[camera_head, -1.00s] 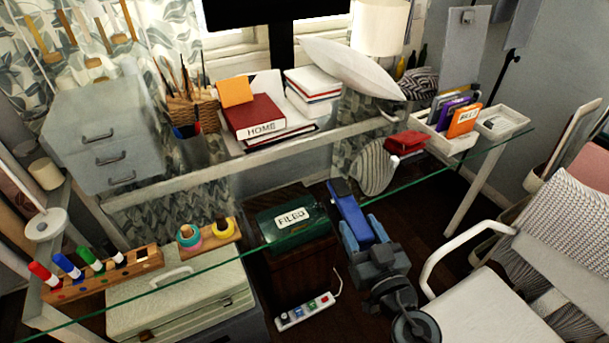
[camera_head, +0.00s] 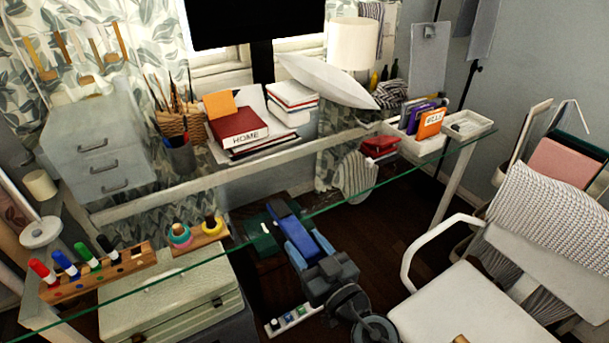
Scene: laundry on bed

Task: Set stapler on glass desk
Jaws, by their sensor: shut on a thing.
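A long blue stapler (camera_head: 298,236) is held in my gripper (camera_head: 318,265), which is shut on its near end. The stapler points up and left in the picture, and its far end overlaps the green files box. The glass desk (camera_head: 335,206) is a clear sheet with a green front edge running across the view. I cannot tell how far the stapler is above or below the glass, or whether it touches it.
A green box (camera_head: 262,235), a beige case (camera_head: 170,305) and a power strip (camera_head: 293,318) sit low. A white chair (camera_head: 455,310) stands right.

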